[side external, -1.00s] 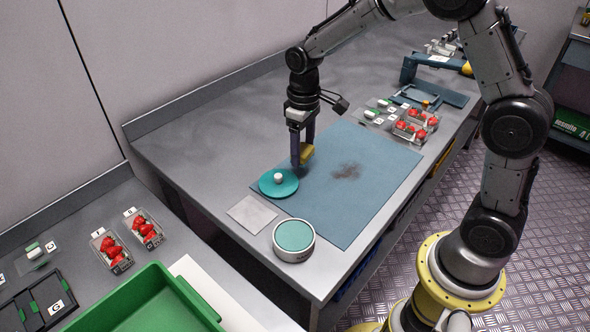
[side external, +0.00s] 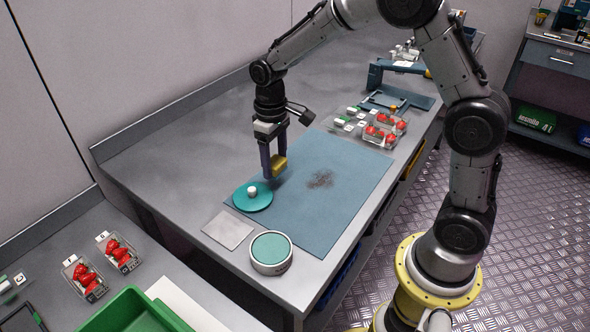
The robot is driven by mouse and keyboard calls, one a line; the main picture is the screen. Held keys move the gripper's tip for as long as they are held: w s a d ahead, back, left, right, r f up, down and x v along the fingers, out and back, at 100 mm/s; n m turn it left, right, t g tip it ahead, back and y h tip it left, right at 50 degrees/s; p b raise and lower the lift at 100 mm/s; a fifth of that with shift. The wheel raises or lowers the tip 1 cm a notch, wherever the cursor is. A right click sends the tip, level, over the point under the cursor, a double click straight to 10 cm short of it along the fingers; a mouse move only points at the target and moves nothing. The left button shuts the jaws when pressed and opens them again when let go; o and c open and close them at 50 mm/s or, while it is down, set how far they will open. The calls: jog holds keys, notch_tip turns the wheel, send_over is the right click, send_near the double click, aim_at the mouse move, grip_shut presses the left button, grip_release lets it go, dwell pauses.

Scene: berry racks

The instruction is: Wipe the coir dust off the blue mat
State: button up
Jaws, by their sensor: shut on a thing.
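The blue mat (side external: 335,190) lies flat on the grey bench. A dark patch of coir dust (side external: 320,180) shows near its middle. My gripper (side external: 273,172) is shut on a yellow block (side external: 279,164), which looks like a sponge. It is over the mat's left part, to the left of the dust. Whether the block touches the mat I cannot tell. A teal disc with a white knob (side external: 252,197) lies at the mat's left corner, just below my gripper in the picture.
A round tin with a teal top (side external: 271,252) stands at the mat's near edge. A pale square (side external: 228,230) lies left of it. Berry punnets (side external: 385,130) stand beyond the mat. A green crate (side external: 130,312) is at the lower left. The bench behind my gripper is clear.

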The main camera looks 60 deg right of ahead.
jog(key=s+d+r, duration=0.4)
jog(key=s+d, duration=0.4)
jog(key=d, duration=0.3)
jog(key=m, duration=0.1)
send_over(333, 172)
jog(key=w, duration=0.1)
jog(key=shift+w+f, duration=0.15)
jog(key=shift+f, duration=2.85)
notch_tip(333, 172, down, 2)
jog(key=shift+f, duration=0.15)
jog(key=shift+a, duration=0.95)
jog(key=shift+c, duration=0.7)
jog(key=shift+a, duration=4.85)
jog(key=shift+d, duration=5.8)
jog(key=shift+s, duration=0.35)
jog(key=shift+s+a, duration=0.1)
jog(key=shift+s, duration=0.25)
jog(key=shift+a, duration=5.75)
jog(key=shift+d, duration=5.9)
notch_tip(333, 172, up, 8)
jog(key=shift+r, duration=0.25)
